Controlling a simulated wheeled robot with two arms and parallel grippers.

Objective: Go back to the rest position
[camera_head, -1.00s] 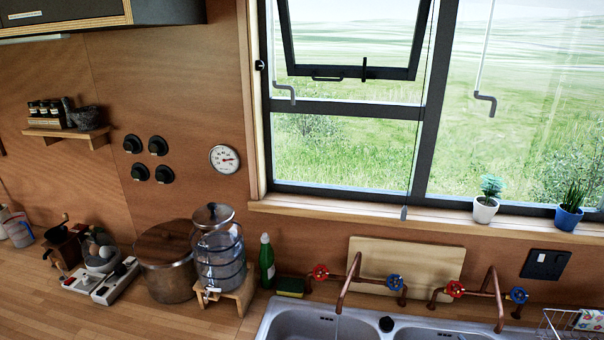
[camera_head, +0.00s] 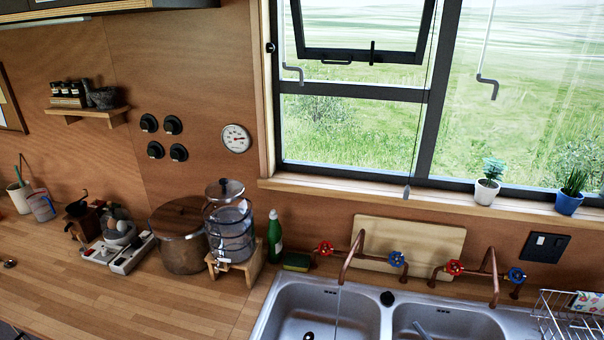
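Neither of my grippers shows in the head view, and no part of my arms can be made out. The view looks down over a wooden kitchen counter (camera_head: 120,305) and a steel double sink (camera_head: 388,292) below a window. What my grippers hold, if anything, cannot be seen.
A glass water dispenser (camera_head: 230,232), a large pot (camera_head: 180,238) and a green bottle (camera_head: 274,238) stand along the wall. Copper taps (camera_head: 352,252) rise behind the sink. A wire dish rack (camera_head: 568,315) is at the right. The front left counter is mostly clear.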

